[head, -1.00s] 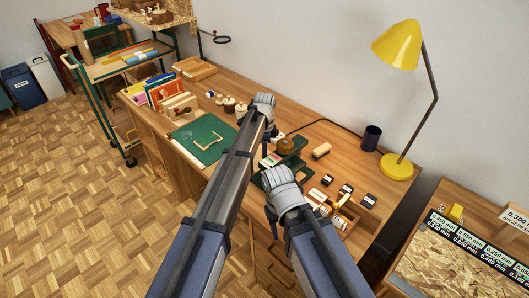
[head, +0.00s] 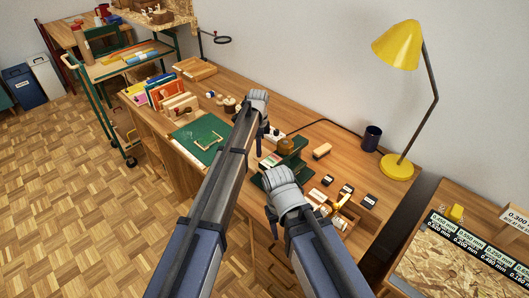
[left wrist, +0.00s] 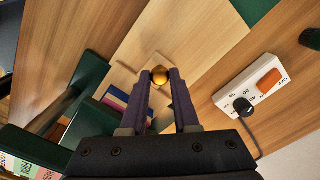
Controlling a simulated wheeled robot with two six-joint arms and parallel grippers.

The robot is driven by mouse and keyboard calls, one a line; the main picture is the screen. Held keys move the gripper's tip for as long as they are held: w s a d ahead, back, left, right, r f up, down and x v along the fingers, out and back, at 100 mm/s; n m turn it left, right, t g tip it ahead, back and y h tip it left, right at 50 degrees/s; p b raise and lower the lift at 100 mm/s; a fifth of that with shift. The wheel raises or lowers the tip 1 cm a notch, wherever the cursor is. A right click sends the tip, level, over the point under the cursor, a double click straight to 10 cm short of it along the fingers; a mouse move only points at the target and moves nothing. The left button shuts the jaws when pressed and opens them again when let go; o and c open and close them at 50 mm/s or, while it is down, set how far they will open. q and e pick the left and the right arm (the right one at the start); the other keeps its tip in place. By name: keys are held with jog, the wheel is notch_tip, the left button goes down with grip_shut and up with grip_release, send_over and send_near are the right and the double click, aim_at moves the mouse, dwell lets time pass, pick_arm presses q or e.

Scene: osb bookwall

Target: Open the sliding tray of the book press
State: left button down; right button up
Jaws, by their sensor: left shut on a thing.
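The book press is dark green and stands on the workbench in the head view (head: 287,150), partly behind my arms; its green frame fills the lower left of the left wrist view (left wrist: 88,85). My left gripper (left wrist: 160,80) is shut on the knob, a finger on each side. In the head view, the left gripper (head: 265,130) is beside the press.
A green cutting mat (head: 200,138) lies to the left. Small boxes and a yellow lamp (head: 398,168) stand to the right.

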pick_arm(q)
jog(key=w+a, duration=0.7)
jog(key=shift+w+a, duration=0.15)
jog(key=shift+w, duration=0.1)
jog(key=c, duration=0.9)
grip_release()
jog(key=shift+r, duration=0.1)
pick_arm(e)
jog(key=shift+r, duration=0.1)
pick_arm(q)
notch_tip(320, 180, up, 8)
jog(key=p, duration=0.7)
jog(key=shift+f+p, duration=0.2)
jog(key=shift+p, duration=0.2)
pick_arm(e)
notch_tip(320, 180, up, 8)
jog(key=shift+f, duration=0.2)
